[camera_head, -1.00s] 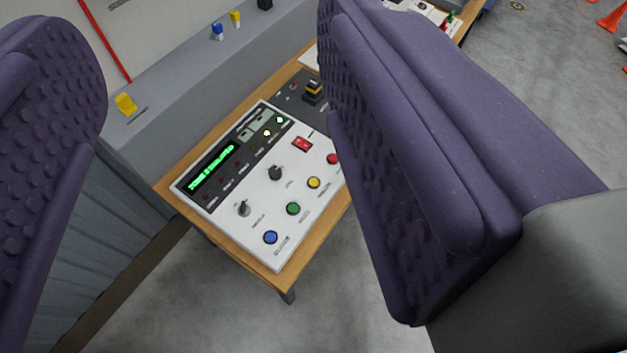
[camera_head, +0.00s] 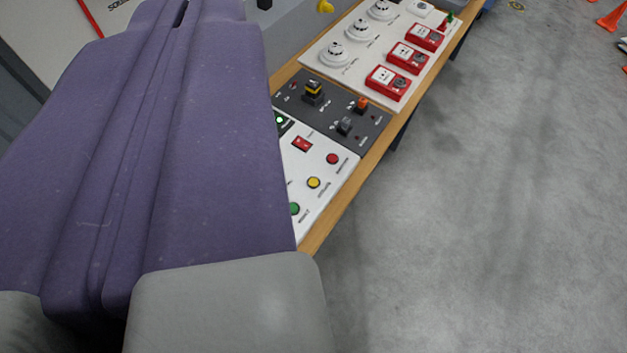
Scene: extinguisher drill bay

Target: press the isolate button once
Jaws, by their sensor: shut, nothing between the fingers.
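A white control panel (camera_head: 326,191) lies on a wooden bench, partly hidden behind my gripper. Its visible round buttons are green (camera_head: 294,208), yellow (camera_head: 313,183) and red (camera_head: 332,159), in a row along the right side. A red rocker switch (camera_head: 302,144) is also on the panel. The small labels beside the buttons are too blurred to read, so I cannot tell which one is isolate. My gripper (camera_head: 186,12) is shut and empty, with its purple fingers together in front of the panel's left part.
A dark grey panel (camera_head: 372,127) with a yellow-black knob (camera_head: 313,92) adjoins the white one. Beyond it, a white board (camera_head: 334,78) carries white round detectors and red call points (camera_head: 387,80). Open concrete floor (camera_head: 480,220) lies right of the bench, with orange cones (camera_head: 613,16) far off.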

